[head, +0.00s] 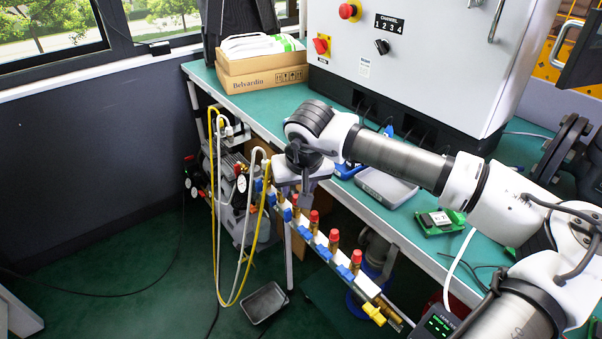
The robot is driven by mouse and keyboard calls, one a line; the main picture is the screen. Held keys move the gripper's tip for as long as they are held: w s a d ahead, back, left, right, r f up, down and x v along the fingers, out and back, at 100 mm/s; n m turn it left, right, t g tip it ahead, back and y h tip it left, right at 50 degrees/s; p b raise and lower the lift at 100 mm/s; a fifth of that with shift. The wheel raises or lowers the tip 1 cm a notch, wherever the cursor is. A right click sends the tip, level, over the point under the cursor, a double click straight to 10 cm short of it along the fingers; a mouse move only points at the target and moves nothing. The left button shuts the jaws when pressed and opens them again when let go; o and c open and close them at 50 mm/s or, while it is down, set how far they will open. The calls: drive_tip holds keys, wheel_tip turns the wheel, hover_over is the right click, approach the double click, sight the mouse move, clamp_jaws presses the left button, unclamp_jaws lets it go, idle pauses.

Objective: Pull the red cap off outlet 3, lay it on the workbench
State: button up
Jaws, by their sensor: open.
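A manifold rail (325,249) runs along the front of the workbench (412,232), with brass outlets and blue valve handles. Several outlets wear red caps, among them one beside my gripper (295,200), one just right of it (314,216), and two farther down the rail: a nearer-middle cap (334,236) and a lower-right cap (356,257). No outlet numbers are readable, so I cannot tell which is outlet 3. My gripper (305,198) points down over the upper part of the rail, open. Its fingertips are small and partly hidden; whether they touch a cap is unclear.
Yellow and white hoses (217,230) hang at the rail's left end. A grey scale (386,187) and a green circuit board (440,221) lie on the bench. A cardboard box (262,80) and a large cabinet (430,60) stand behind. A black tray (264,302) lies on the floor.

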sight(296, 196)
drive_tip(key=shift+x, duration=1.85)
clamp_jaws()
